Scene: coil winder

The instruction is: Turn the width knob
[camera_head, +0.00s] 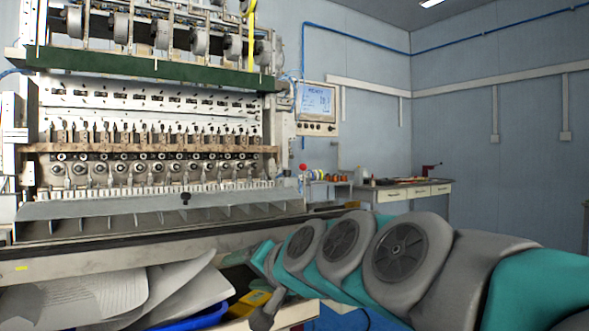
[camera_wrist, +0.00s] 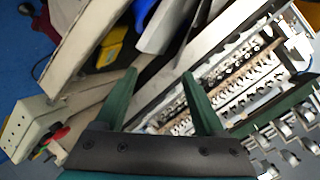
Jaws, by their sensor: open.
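The coil winder (camera_head: 150,110) fills the left of the head view, with rows of spindles below a green beam. A small black knob (camera_head: 186,198) stands on its grey front plate; I cannot tell if it is the width knob. A screen panel (camera_head: 317,108) with small controls under it is at the machine's right. My gripper (camera_wrist: 160,73) is open and empty in the wrist view, its two green fingers apart. The winder (camera_wrist: 235,75) lies beyond the right finger, not touching it.
Papers (camera_head: 85,295), a blue tray (camera_head: 197,317) and a yellow item (camera_head: 250,301) lie at the front. A side bench (camera_head: 400,192) stands behind. In the wrist view, a pale box (camera_wrist: 25,128) is at left, with red and green round parts beside it.

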